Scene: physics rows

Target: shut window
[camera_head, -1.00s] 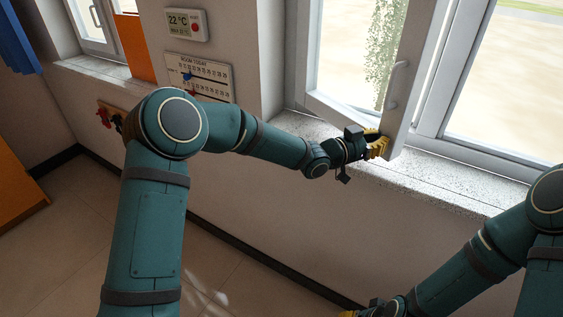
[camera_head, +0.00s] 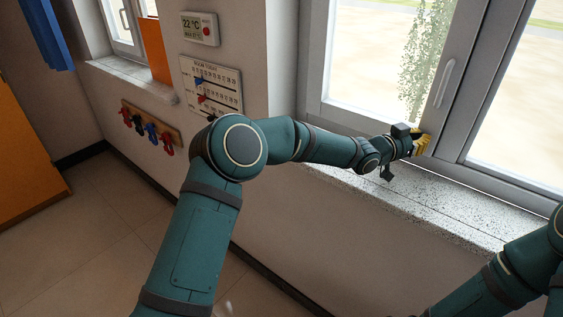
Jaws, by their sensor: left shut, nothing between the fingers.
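The window sash (camera_head: 457,62) has a light grey frame and sits in line with the window frame, with no clear gap showing. Its handle (camera_head: 444,84) is upright on the right stile of the sash. My left gripper (camera_head: 423,143) has yellow fingertips, is shut and empty, and is at the lower right corner of the sash. It looks to be against the sash, though I cannot tell whether it touches. My right arm shows at the lower right, but its gripper is outside the view.
A speckled stone sill (camera_head: 430,208) runs below the window and is clear. On the wall are a thermostat (camera_head: 200,28), a room calendar board (camera_head: 212,84) and a rack with several hooks (camera_head: 150,129). A second window (camera_head: 120,20) is at the far left. The floor is open.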

